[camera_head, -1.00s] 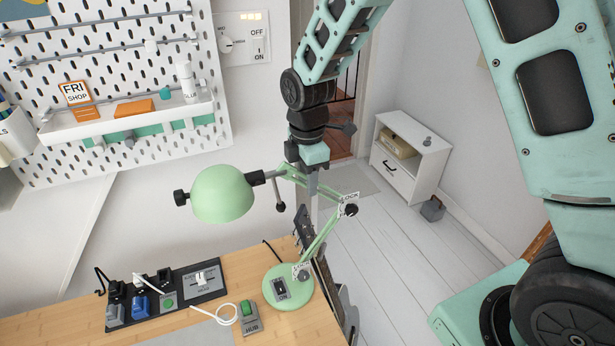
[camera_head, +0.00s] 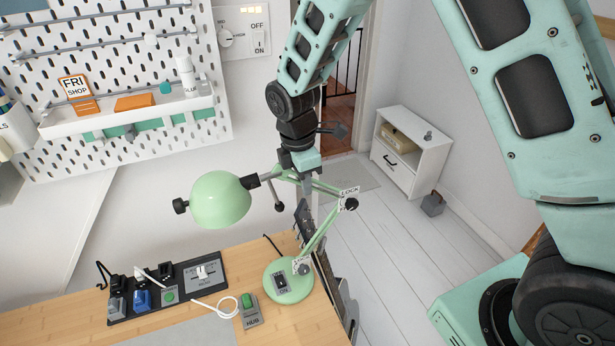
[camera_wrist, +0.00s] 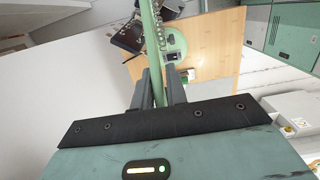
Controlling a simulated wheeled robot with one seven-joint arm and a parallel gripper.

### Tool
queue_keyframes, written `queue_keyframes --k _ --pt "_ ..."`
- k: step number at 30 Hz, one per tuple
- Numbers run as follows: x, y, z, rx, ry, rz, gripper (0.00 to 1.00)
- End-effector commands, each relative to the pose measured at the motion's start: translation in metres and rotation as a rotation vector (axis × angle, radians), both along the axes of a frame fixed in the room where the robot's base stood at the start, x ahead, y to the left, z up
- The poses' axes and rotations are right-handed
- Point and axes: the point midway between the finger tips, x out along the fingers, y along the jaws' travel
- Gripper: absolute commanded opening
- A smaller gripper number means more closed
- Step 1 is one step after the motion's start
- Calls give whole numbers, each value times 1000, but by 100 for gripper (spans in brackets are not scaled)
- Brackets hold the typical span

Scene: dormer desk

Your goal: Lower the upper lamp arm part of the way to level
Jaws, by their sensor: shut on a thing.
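The green desk lamp stands on the desk with its round base (camera_head: 288,280) at the right end. Its lower arm (camera_head: 321,233) slants up to the elbow knob (camera_head: 350,204) beside a LOCK label. The upper lamp arm (camera_head: 326,187) runs from there to the left, its far end still a little higher in the picture. The green lamp head (camera_head: 220,200) hangs at that end. My gripper (camera_head: 308,186) is shut on the upper arm between elbow and head. In the wrist view my fingers (camera_wrist: 157,82) flank the green arm (camera_wrist: 150,35); the exact contact is hidden.
A black socket strip (camera_head: 185,288) with plugs and a green-buttoned hub (camera_head: 249,311) sit on the wooden desk (camera_head: 75,318). A pegboard (camera_head: 110,60) with a shelf is on the wall behind.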

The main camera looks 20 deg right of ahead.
Motion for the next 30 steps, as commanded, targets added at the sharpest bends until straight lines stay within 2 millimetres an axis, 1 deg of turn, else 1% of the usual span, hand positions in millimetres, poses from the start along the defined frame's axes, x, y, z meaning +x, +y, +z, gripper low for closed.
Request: queue_keyframes --k 1,3,10,15,23,24,25,26,30 --pt "-1 6 -7 -36 4 9 0" --pt "-1 11 -15 -89 3 10 0" --pt "-1 22 -35 -248 2 6 0" --pt "0 23 -38 -291 -3 0 0" --pt "0 23 -38 -290 -3 0 0" --pt "0 23 -38 -290 -3 0 26" --pt "0 23 -38 -290 -3 0 34" --pt "0 23 -37 -290 -3 0 36" --pt "0 23 -37 -289 -3 0 36"
